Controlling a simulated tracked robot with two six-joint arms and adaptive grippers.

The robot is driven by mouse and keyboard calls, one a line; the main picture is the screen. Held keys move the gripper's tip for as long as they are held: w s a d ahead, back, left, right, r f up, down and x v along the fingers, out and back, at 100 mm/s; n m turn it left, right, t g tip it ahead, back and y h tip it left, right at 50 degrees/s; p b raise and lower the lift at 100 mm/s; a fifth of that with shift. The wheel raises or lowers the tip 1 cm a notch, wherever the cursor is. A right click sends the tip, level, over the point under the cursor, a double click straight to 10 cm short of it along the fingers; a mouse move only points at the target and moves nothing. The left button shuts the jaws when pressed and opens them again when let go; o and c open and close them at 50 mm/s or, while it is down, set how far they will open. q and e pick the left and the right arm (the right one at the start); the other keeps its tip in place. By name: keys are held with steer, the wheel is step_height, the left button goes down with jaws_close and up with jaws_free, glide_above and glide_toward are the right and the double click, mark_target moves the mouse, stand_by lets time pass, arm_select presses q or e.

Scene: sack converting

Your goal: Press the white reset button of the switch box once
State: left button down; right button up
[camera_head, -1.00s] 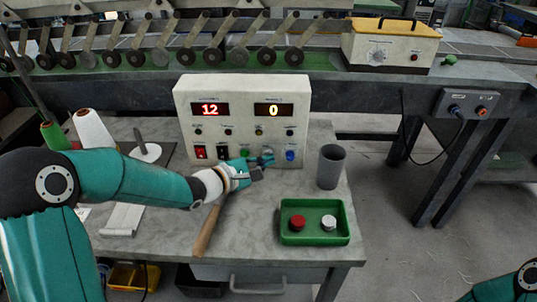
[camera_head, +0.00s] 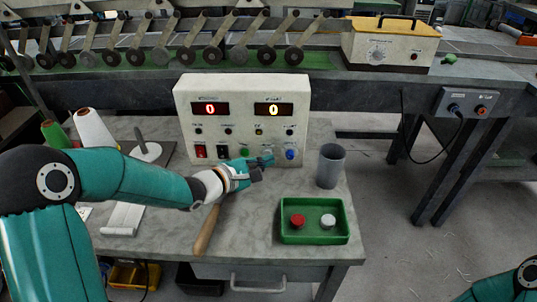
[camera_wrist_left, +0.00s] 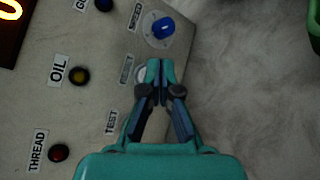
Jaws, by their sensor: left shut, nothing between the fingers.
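The switch box (camera_head: 242,90) is a cream panel at the back of the table. Its left display (camera_head: 210,109) reads 0 and its right display (camera_head: 273,110) reads 0. In the left wrist view, the white reset button (camera_wrist_left: 142,74) shows only partly, beside and behind my fingertips. My left gripper (camera_head: 266,161) is shut and empty, its tips at the lower right of the panel; it also shows in the left wrist view (camera_wrist_left: 160,68). I cannot tell whether the tips touch the button. My right gripper is out of view.
A blue knob (camera_head: 290,154) sits right of the fingertips, and a green button (camera_head: 245,152) to the left. A grey cup (camera_head: 330,166) stands at right. A green tray (camera_head: 315,239) holds a red and a white button. A wooden handle (camera_head: 207,229) lies in front.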

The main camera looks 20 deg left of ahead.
arm_select(q)
steer(key=shift+s+d, duration=0.1)
steer(key=shift+s, duration=0.3)
steer(key=shift+s+d+b, duration=0.15)
steer(key=shift+s+d, duration=0.1)
steer(key=shift+s, duration=0.55)
steer(key=shift+s+d+b, duration=0.1)
steer(key=shift+s+d, duration=0.1)
steer(key=shift+s, duration=0.6)
steer(key=shift+s+d+b, duration=0.15)
steer(key=shift+s+d, duration=0.1)
steer(key=shift+s, duration=0.55)
